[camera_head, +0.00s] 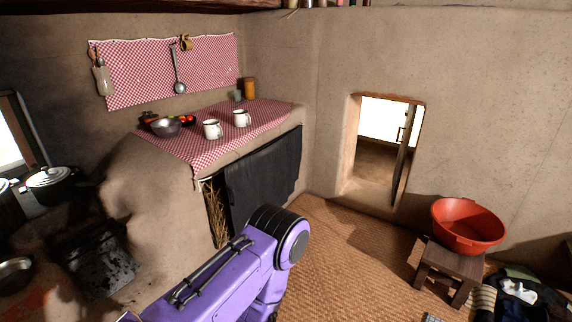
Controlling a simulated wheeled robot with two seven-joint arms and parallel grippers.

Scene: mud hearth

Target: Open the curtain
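The dark grey curtain (262,176) hangs under the counter with the red checked cloth (262,118). It covers most of the opening below the counter. At its left end a narrow gap shows a bundle of dry twigs (215,212). One purple arm of mine rises from the bottom of the view, its round joint in front of the curtain's lower left part. I cannot tell whether it touches the curtain. Neither of my grippers shows in the head view.
Two white mugs (212,129) and a metal bowl (166,127) stand on the counter. A mud stove with a lidded pot (50,183) is at left. A red basin (467,225) sits on a wooden stool (449,269) at right. The woven floor mat (345,262) between is clear.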

